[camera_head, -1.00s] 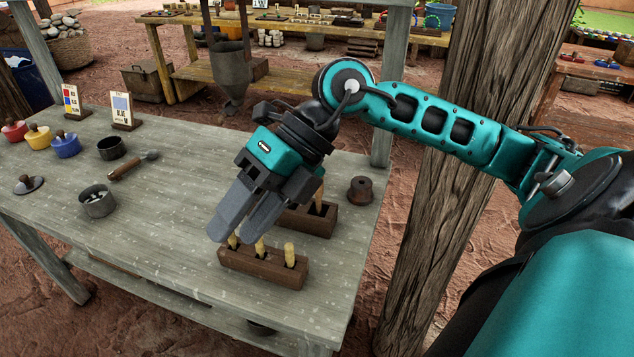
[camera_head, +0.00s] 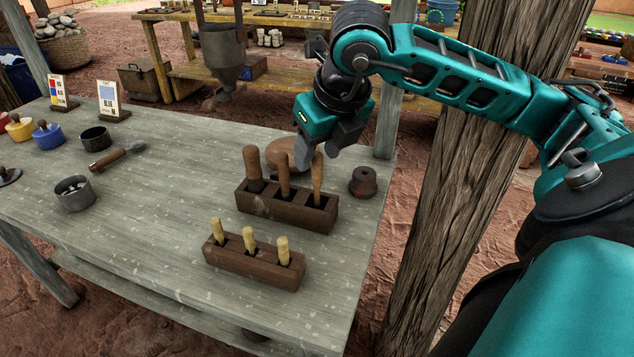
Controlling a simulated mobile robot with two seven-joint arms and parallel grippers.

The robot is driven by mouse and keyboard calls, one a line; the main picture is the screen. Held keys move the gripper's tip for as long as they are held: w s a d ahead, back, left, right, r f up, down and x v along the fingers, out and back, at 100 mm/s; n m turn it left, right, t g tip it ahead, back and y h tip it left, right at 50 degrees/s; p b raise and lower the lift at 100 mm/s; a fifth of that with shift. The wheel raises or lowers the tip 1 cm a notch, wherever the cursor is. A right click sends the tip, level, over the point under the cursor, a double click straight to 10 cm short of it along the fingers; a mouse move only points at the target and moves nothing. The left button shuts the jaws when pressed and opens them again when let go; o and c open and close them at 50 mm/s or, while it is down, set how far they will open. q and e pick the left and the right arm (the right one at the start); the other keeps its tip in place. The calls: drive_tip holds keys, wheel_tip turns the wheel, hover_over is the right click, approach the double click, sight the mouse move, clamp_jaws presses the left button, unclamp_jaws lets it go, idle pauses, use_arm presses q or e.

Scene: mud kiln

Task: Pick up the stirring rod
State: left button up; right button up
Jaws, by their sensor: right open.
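The dark wooden rear rack (camera_head: 270,209) holds three upright tools: a thick-handled one (camera_head: 252,165) at left, a thinner middle one (camera_head: 283,176) and a slim right one (camera_head: 317,177). The front rack (camera_head: 245,264) holds three short pale wooden handles, the middle one (camera_head: 249,240) among them. I cannot tell which of these is the stirring rod, since their lower ends are hidden. My right gripper (camera_head: 318,158) is open and points down at the rear rack, close to the tops of the middle and right tools; whether it touches them is unclear. My left gripper is out of view.
A round brown disc (camera_head: 287,150) lies behind the rear rack, partly hidden. A small brown pot (camera_head: 363,181) stands to its right. A wooden-handled scoop (camera_head: 115,157), a grey cup (camera_head: 74,193) and a dark bowl (camera_head: 95,138) sit at left. A wooden post (camera_head: 450,190) stands right of the table.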

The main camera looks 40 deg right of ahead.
sight(315, 169)
drive_tip(key=b+x, duration=0.2)
drive_tip(key=x, duration=0.3)
drive_tip(key=shift+s+f, duration=0.15)
drive_tip(key=shift+s, duration=0.05)
drive_tip(key=c, duration=0.9)
